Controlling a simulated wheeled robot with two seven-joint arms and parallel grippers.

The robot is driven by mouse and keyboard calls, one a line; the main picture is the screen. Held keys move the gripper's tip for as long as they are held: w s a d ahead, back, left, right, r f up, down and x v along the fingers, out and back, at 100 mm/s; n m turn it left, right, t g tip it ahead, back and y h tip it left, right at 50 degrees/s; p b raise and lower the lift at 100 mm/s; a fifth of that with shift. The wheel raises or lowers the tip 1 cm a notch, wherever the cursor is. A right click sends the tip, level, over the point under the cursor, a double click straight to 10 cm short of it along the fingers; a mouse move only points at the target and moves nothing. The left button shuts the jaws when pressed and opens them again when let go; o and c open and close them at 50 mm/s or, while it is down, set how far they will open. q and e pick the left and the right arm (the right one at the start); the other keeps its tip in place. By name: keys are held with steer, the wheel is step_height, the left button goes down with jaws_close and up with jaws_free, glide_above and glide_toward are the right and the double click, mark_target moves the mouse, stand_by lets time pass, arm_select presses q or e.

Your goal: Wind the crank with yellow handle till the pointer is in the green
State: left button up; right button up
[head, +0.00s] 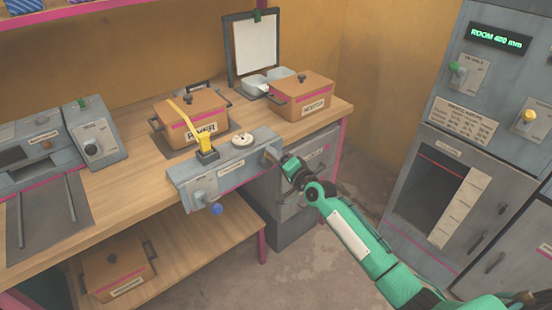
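A grey panel unit (236,172) is mounted at the front edge of the wooden bench. A small round white dial (243,139) sits on its top; its pointer and any green zone are too small to read. A yellow part (205,144) stands on a dark block left of the dial, with a yellow strip running up and left from it. I cannot tell whether this is the crank's handle. My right gripper (274,155) is at the panel's right end, apart from the yellow part. Its fingers are too small to judge, and it may hide something there. My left gripper is out of view.
A blue knob (216,209) sticks out below the panel. Lidded brown boxes (192,118) (302,94) stand behind it on the bench. A grey machine (93,143) is at the left, and a tall grey cabinet (440,170) at the right. Open floor lies between bench and cabinet.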

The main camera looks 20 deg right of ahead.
steer(key=shift+s, duration=0.1)
steer(key=shift+s+d, duration=0.1)
steer(key=shift+s, duration=0.15)
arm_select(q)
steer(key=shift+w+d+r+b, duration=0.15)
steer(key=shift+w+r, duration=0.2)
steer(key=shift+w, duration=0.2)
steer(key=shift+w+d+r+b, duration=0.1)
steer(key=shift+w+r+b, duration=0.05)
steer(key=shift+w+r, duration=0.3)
arm_select(e)
steer(key=v, duration=1.3)
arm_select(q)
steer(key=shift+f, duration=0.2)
